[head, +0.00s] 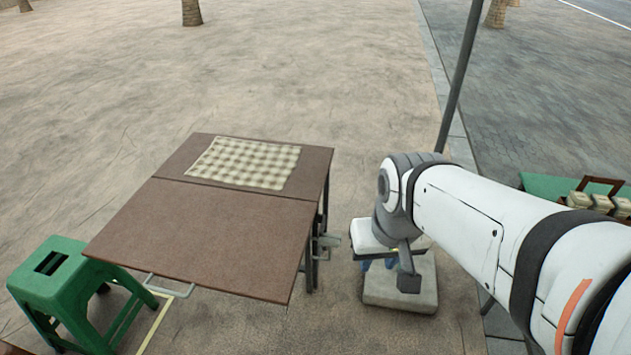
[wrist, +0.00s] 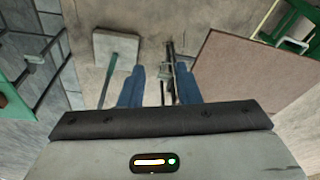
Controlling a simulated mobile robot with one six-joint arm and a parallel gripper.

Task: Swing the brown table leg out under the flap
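The brown folding table (head: 200,215) stands left of my arm. Its near flap and back panel meet at a seam, and the flap lies level with the back panel. A dark leg (head: 309,265) shows under its right edge, with a grey handle (head: 328,240) beside it. In the wrist view the brown top (wrist: 250,75) is at right and the dark leg (wrist: 170,75) appears between my fingers in the picture. My gripper (wrist: 160,70) has blue fingers set apart, with no visible contact on the leg. In the head view the gripper is mostly hidden behind my wrist.
A pale square base (head: 408,290) with a grey pole (head: 460,70) stands under and behind my gripper. A green stool (head: 65,280) is at the flap's left corner. A green table (head: 548,186) with boxes is at right. Paving behind the table is clear.

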